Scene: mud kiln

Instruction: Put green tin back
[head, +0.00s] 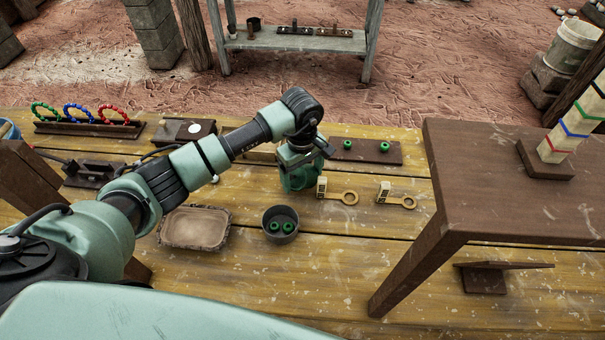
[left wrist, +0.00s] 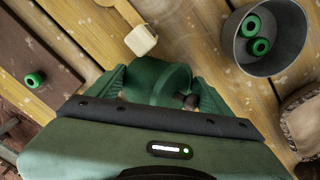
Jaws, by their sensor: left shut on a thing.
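My left gripper (head: 299,180) is over the middle of the plank table, pointing down, behind the grey pot in the head view. In the left wrist view its fingers (left wrist: 158,92) are shut on a dark green round tin (left wrist: 154,80). The tin is partly hidden by the gripper body, and in the head view it is hard to tell apart from the green fingers. I cannot tell whether its base touches the planks. My right gripper is in neither view.
The grey pot (head: 268,221) holds green rings. A brown board (head: 387,153) with green rings lies beyond the gripper. Pale ring-ended pieces (head: 337,194) lie just right. A shallow tray (head: 195,228) is left of the pot. A raised brown table (head: 500,200) blocks the right.

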